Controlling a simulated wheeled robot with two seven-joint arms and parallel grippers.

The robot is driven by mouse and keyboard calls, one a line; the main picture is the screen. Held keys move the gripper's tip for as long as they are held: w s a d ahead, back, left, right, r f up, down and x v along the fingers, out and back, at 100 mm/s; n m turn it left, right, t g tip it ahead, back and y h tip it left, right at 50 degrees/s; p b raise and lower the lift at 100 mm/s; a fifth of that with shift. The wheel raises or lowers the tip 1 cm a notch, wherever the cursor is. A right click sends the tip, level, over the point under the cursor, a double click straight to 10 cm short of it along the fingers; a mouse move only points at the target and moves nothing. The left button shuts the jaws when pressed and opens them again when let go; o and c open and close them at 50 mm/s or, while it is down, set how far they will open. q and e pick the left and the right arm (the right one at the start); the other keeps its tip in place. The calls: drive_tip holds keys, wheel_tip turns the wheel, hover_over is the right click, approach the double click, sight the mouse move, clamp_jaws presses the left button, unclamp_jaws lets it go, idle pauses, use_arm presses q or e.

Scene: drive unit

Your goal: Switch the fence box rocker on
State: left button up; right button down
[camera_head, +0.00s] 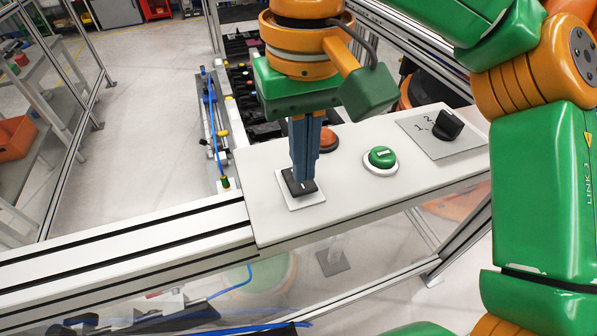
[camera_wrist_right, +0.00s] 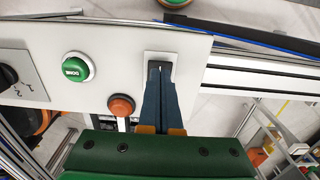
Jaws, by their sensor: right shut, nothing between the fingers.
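The rocker (camera_head: 293,185) is a small black switch on a square white plate (camera_head: 311,200), at the left end of the fence box's pale top (camera_head: 350,205). My right gripper (camera_head: 304,182) is shut and empty, pointing down with its blue-grey fingertips at the rocker and hiding part of it. In the right wrist view the shut fingers (camera_wrist_right: 161,70) cover most of the rocker, and the white plate (camera_wrist_right: 150,58) shows around the tips. I cannot tell whether they touch the rocker or which way it is tilted. My left gripper is not in view.
A green button (camera_head: 381,156), an orange-red button (camera_head: 328,138) and a black rotary knob (camera_head: 448,125) stand on the same top, right of the rocker. An aluminium fence rail (camera_head: 130,243) runs off to the left. Dark machinery lies behind the box.

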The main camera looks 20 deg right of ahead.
sight(303, 187)
drive_tip(key=shift+f+b, duration=0.8)
drive_tip(key=shift+f, duration=0.25)
idle(0.4)
wheel_tip(303, 187, up, 5)
drive_tip(key=p, duration=0.5)
drive_tip(key=shift+r, duration=1.05)
